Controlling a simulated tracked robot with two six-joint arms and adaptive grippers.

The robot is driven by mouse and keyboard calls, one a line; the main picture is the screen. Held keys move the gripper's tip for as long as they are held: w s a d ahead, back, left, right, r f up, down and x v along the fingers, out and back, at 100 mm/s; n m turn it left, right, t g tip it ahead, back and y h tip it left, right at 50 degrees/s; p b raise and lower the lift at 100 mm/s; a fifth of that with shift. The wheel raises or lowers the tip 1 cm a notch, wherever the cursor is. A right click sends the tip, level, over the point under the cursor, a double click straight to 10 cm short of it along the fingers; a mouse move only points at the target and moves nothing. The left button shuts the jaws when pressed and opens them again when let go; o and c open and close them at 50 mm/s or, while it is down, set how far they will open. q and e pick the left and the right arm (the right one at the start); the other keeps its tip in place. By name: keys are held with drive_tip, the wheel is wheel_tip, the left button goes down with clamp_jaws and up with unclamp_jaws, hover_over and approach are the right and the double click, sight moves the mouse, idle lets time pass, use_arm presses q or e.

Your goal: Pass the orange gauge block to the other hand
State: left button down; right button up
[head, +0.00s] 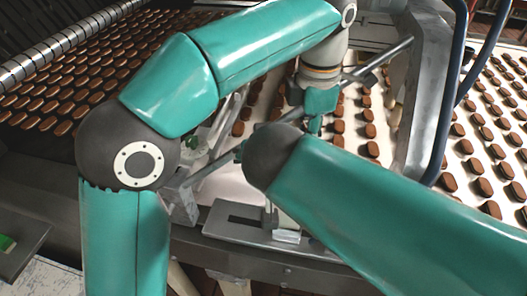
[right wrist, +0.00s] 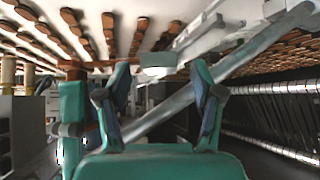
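I cannot make out the orange gauge block for certain in either view. In the head view my left gripper (head: 316,124) points down below its wrist. Its fingertips are partly hidden behind my right arm, so I cannot tell whether it holds anything. My right gripper is mostly hidden behind its own rounded joint in the head view. In the right wrist view the fingers of my right gripper (right wrist: 162,88) stand wide apart, with nothing visibly clamped between them. An orange-brown patch (right wrist: 76,70) shows beside the left finger there; I cannot tell what it is.
Brown sandwich biscuits (head: 468,157) lie in rows on a pale conveyor at the right, and more (head: 85,80) lie on a dark belt at the left. A diagonal metal bar (head: 385,58) crosses behind my arms. A slotted metal plate (head: 222,222) lies at the front edge.

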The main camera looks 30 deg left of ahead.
use_arm(q)
drive_tip(key=shift+d, duration=0.1)
use_arm(e)
drive_tip(key=shift+f, duration=0.15)
clamp_jaws()
use_arm(q)
drive_tip(key=c, duration=1.1)
unclamp_jaws()
drive_tip(key=shift+o, duration=0.5)
